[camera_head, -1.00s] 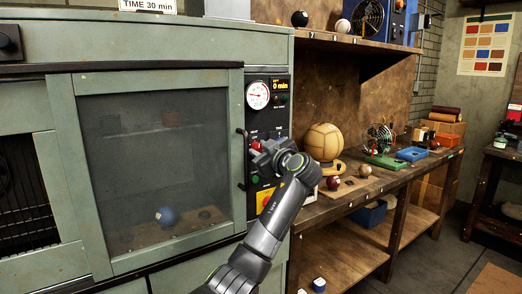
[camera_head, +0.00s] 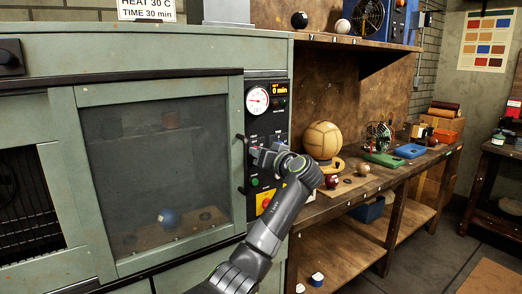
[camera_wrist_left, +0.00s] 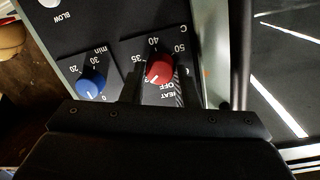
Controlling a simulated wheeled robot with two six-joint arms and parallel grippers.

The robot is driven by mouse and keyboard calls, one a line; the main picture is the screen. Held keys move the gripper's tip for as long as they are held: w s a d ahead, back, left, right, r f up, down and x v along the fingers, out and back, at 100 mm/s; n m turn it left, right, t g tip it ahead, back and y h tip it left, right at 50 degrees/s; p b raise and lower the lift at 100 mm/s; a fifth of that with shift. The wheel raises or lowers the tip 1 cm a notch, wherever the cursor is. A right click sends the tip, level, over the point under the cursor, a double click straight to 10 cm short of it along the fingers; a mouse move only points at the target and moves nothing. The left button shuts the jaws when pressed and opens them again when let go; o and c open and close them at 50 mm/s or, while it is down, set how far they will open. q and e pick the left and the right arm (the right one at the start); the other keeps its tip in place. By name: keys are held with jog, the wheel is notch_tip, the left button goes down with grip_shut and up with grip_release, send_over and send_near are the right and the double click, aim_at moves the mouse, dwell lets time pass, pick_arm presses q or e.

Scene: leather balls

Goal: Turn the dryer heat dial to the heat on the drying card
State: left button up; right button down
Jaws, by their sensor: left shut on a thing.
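The drying card (camera_head: 146,9) at the top left reads HEAT 30 C, TIME 30 min. The dryer's black control panel (camera_head: 280,118) stands right of its door. My left gripper (camera_head: 257,156) is at this panel, shut on the red heat dial, which it hides in the head view. In the left wrist view the red heat dial (camera_wrist_left: 160,66) sits between the fingers of my left gripper (camera_wrist_left: 158,88). Its white mark points down and slightly left. The labels 35, 40 and 50 show; the 30 label is not visible, apparently behind a finger. My right gripper is out of view.
A blue time dial (camera_wrist_left: 92,83) is close beside the heat dial. The dryer door (camera_head: 160,165) is closed, with a blue ball (camera_head: 168,217) behind its glass. The door handle (camera_head: 241,165) is just left of my gripper. A workbench (camera_head: 385,180) with balls extends right.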

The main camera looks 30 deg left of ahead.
pick_arm(q)
jog(key=shift+m+p, duration=0.3)
jog(key=shift+m, duration=0.3)
jog(key=o, duration=1)
jog(key=shift+b+v, duration=1.95)
jog(key=shift+v, duration=6.8)
